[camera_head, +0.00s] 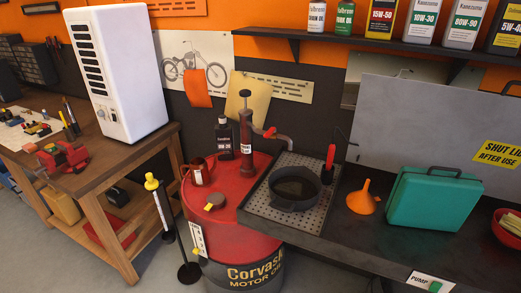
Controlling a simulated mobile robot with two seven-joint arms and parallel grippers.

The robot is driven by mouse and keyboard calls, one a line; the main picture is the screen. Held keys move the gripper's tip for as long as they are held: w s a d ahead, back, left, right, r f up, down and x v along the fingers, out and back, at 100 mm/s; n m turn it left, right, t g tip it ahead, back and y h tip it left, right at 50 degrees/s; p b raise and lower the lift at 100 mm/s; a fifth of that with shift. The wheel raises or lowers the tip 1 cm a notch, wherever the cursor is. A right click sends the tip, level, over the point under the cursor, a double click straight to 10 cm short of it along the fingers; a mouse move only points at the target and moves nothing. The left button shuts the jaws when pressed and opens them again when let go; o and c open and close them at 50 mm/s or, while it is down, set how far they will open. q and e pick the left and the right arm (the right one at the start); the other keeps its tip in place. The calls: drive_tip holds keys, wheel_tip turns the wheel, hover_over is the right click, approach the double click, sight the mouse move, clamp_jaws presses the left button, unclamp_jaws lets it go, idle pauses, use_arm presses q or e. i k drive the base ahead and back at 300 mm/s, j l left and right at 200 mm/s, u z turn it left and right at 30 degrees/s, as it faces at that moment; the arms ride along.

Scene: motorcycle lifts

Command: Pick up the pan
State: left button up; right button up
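A dark round pan (294,190) sits on a perforated metal drain plate (262,207) at the left end of the dark bench. Its interior looks dark, with a brownish patch at the bottom. A red-handled thing (329,163) stands up at the pan's right rim; I cannot tell whether it is the pan's handle or a separate tool. Neither of my grippers shows in the head view.
A red oil drum (228,222) with a hand pump (245,135) stands left of the pan. An orange funnel (362,197) and a teal case (436,201) are to its right on the bench. A shelf of oil bottles (397,38) hangs above.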

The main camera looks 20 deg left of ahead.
sight(294, 188)
drive_tip(key=u, duration=0.2)
drive_tip(key=z, duration=2.35)
drive_tip(key=u, duration=2.35)
drive_tip(key=i+l+z, duration=0.1)
drive_tip(key=i, duration=0.45)
drive_tip(key=i+l+z, duration=0.15)
drive_tip(key=i+l, duration=0.15)
drive_tip(key=i, duration=0.3)
drive_tip(key=i+l+z, duration=0.1)
drive_tip(key=i, duration=0.45)
